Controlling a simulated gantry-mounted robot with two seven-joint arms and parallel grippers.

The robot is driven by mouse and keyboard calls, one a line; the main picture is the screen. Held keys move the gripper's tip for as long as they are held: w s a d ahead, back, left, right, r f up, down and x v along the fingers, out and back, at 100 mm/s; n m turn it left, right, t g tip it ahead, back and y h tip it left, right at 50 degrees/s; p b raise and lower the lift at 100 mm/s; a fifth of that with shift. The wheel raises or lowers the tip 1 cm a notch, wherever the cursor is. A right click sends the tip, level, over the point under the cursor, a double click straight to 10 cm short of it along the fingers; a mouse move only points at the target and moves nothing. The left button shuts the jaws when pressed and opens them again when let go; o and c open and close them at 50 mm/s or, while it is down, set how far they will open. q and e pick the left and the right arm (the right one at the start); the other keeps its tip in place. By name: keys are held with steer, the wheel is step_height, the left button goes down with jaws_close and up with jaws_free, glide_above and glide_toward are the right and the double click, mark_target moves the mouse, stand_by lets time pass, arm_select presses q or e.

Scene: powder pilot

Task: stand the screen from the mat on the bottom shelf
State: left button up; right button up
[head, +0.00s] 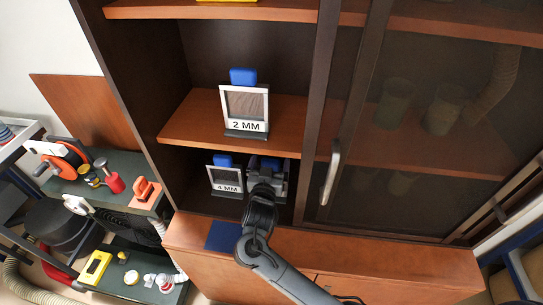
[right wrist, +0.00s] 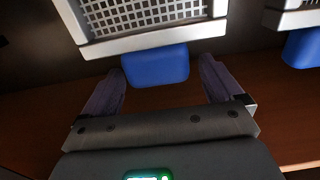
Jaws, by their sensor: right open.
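A white-framed screen with a grid mesh and a blue handle (right wrist: 155,68) is in front of my right gripper (right wrist: 160,82) in the right wrist view. The open fingers are on either side of the handle, with gaps showing. In the head view my right gripper (head: 267,172) is inside the bottom shelf space and hides most of this screen; a bit of its blue handle shows behind. The screen labelled 4 MM (head: 224,178) stands to its left on the bottom shelf. The blue mat (head: 222,236) on the ledge is bare. My left gripper is not in view.
A screen labelled 2 MM (head: 246,107) stands on the shelf above (head: 182,127). A dark glass door with a handle (head: 332,172) covers the cabinet's right side. A neighbouring screen's blue handle (right wrist: 301,48) is close at the right in the right wrist view.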

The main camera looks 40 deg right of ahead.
steer(key=p+v, duration=0.1)
steer(key=v, duration=0.9)
steer(key=s+a+f+n+y, duration=0.1)
steer(key=f+n+y, duration=0.1)
steer(key=f+y, duration=0.1)
steer(key=s+a+f+n+y, duration=0.2)
steer(key=f+y, duration=0.2)
steer(key=s+a+f+n+y, duration=0.1)
steer(key=s+f+n+y, duration=0.1)
steer(key=f+y, duration=0.1)
steer(key=shift+s+a+f+g+y, duration=0.15)
steer(key=shift+a+f+g+y, duration=0.15)
steer(key=shift+y, duration=0.4)
steer(key=s+f+n+g+y, duration=0.1)
steer(key=s+g, duration=0.3)
steer(key=s, duration=0.5)
steer(key=s+a+f+n+g+y, duration=0.1)
steer(key=s+f+n+g, duration=0.2)
steer(key=s, duration=0.7)
steer(key=shift+s+a+n+g, duration=0.15)
steer(key=shift+a+n+g, duration=0.2)
steer(key=shift+n, duration=0.45)
